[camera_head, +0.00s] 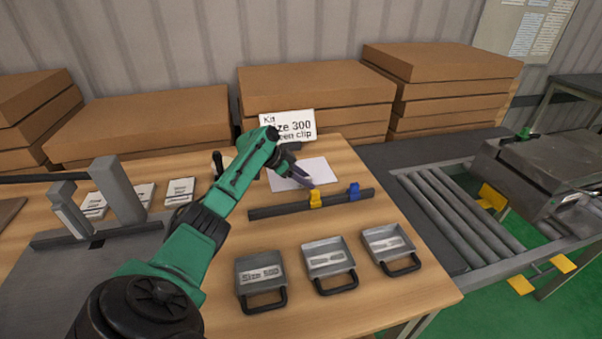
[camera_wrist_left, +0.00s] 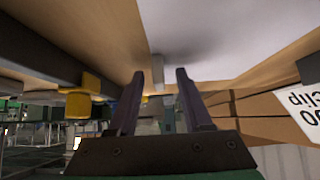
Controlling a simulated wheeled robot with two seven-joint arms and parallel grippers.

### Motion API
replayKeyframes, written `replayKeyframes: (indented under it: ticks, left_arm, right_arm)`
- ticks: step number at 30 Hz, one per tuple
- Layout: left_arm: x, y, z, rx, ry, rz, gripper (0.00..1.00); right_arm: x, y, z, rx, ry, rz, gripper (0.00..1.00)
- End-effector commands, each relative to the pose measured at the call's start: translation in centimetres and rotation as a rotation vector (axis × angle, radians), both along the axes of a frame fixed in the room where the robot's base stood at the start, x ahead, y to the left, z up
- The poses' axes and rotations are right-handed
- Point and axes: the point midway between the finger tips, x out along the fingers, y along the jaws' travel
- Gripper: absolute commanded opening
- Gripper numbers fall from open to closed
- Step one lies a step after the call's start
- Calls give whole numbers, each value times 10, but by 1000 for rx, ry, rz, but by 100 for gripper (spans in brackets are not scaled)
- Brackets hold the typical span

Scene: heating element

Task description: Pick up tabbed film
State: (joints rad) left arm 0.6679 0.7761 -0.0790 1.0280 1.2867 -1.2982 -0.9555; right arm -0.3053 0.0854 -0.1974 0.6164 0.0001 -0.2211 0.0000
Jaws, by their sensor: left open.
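The tabbed film (camera_head: 315,168) is a pale sheet lying flat on the wooden table, behind the dark rail. In the left wrist view the film (camera_wrist_left: 215,40) fills the upper middle, and a small grey tab (camera_wrist_left: 157,70) shows at its edge. My left gripper (camera_head: 304,178) is over the film's near left part and hides some of it. In the left wrist view the gripper (camera_wrist_left: 160,88) is open, with its two fingers apart and the tab between their tips in the picture. I cannot tell whether a finger touches the film. My right gripper is not in view.
A dark rail (camera_head: 275,210) with a yellow clip (camera_head: 315,199) and a blue clip (camera_head: 353,192) lies in front of the film. A sign (camera_head: 300,126) stands behind. Three handled trays, including one marked with a size (camera_head: 244,270), sit at the front. A roller conveyor (camera_head: 450,215) is right.

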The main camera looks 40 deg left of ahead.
Motion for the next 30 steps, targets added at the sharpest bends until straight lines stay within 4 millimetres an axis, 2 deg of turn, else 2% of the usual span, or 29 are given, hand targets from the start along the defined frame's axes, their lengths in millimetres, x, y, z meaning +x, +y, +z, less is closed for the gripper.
replayKeyframes:
  ticks: [6, 7, 10, 11, 23, 26, 30]
  left_arm:
    - [2, -2, -3, 1, 1, 0, 50]
    - [2, -1, -3, 1, 1, 0, 42]
    - [2, -1, -3, 1, 1, 0, 4]
    - [2, -1, -3, 1, 1, 0, 0]
    - [2, -1, 1, 2, -1, -1, 0]
    - [2, -1, 11, 2, -2, 0, 0]
    - [3, -1, 39, 3, -6, -1, 0]
  right_arm:
    - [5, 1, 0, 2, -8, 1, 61]
    - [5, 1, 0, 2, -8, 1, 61]
    - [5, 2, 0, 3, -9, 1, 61]
    - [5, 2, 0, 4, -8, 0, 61]
    - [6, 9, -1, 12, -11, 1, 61]
    - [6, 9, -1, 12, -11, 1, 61]
    - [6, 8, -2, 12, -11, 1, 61]
